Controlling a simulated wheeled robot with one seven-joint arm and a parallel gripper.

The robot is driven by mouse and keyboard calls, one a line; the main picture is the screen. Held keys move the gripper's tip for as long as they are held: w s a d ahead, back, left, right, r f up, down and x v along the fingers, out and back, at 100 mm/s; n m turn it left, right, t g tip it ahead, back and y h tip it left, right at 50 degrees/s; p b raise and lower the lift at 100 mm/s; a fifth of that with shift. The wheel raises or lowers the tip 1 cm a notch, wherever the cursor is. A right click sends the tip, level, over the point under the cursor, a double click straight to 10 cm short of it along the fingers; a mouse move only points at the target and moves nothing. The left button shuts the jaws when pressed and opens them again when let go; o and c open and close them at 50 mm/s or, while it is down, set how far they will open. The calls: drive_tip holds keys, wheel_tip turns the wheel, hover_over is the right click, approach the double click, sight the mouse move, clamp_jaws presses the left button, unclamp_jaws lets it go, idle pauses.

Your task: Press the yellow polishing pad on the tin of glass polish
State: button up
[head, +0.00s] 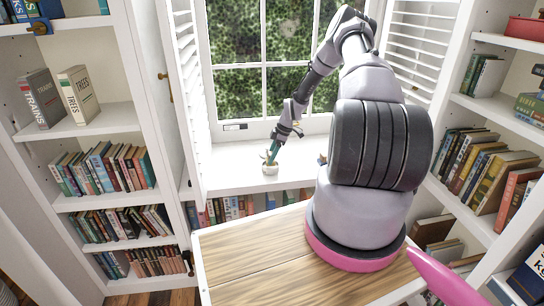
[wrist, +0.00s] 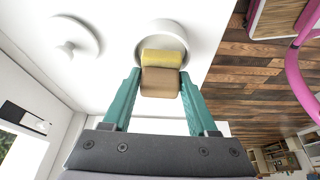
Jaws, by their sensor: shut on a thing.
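My gripper (head: 270,155) reaches down to the white window sill. In the wrist view its teal fingers are shut on the tan block (wrist: 160,84) of the polishing pad. The yellow pad face (wrist: 163,57) is on the block's far side from my wrist. A round white open tin (wrist: 142,44) lies beyond it, and the yellow part overlaps the tin's opening in this view. I cannot tell whether the pad touches the polish. The tin looks small and pale in the head view (head: 270,169), right under my fingertips.
A white disc with a knob (wrist: 68,42), like a lid, lies on the sill apart from the tin. A small item (head: 322,159) sits on the sill beside my arm. Bookshelves (head: 105,170) stand on both sides. A wooden table top (head: 250,260) is in front, bare at left.

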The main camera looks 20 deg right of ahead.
sight(271, 153)
drive_tip(key=shift+f, duration=0.85)
idle(0.9)
drive_tip(key=shift+r, duration=3.5)
